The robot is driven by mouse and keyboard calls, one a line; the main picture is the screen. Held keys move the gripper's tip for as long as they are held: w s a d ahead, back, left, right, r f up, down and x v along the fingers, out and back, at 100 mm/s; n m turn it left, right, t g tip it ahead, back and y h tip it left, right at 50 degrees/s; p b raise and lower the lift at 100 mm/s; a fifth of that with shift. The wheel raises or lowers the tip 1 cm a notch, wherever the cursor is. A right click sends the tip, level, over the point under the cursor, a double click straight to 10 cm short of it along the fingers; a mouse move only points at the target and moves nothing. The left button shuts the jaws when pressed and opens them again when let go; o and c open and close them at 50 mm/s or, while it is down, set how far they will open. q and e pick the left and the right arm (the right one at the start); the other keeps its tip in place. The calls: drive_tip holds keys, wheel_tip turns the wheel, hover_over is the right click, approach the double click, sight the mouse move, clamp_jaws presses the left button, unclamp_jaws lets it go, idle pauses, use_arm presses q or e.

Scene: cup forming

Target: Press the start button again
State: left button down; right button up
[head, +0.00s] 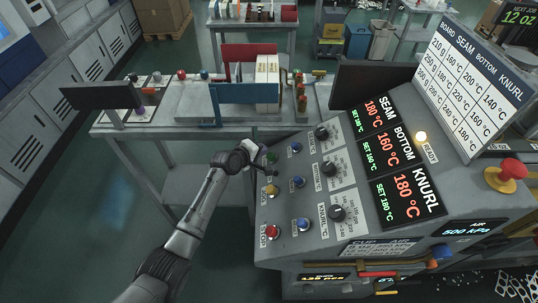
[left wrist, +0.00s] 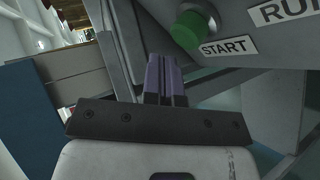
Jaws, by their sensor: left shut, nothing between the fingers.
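The green start button (left wrist: 187,30) is on the grey panel in the left wrist view, with a START label (left wrist: 224,47) beside it. In the head view the start button (head: 272,157) shows small at the panel's upper left, close to my left gripper (head: 259,164). My left gripper is shut and empty; its purple fingers (left wrist: 164,75) show just below the button in the left wrist view. A gap shows between fingertips and button there, though depth is hard to judge. My right gripper is not in view.
Below the start button are a yellow button (head: 272,190) and a red stop button (head: 271,232). Knobs (head: 329,168) and blue buttons (head: 298,182) are to the right. A lit ready lamp (head: 421,136) and a red mushroom button (head: 513,169) are further right. A workbench (head: 150,127) stands behind.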

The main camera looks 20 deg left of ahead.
use_arm(q)
drive_tip(key=shift+w+d+f, duration=0.1)
drive_tip(key=shift+d+f, duration=0.15)
drive_tip(key=shift+f, duration=0.05)
drive_tip(key=shift+d+f, duration=0.15)
drive_tip(key=shift+f, duration=0.05)
idle(0.8)
drive_tip(key=shift+d+f, duration=0.15)
drive_tip(key=shift+f, duration=0.1)
idle(0.5)
drive_tip(key=shift+a+r+p, duration=0.3)
drive_tip(key=shift+r+p, duration=0.1)
drive_tip(key=shift+r, duration=0.15)
drive_tip(key=shift+a+r, duration=0.2)
drive_tip(key=shift+r+p, duration=0.1)
drive_tip(key=shift+p, duration=0.2)
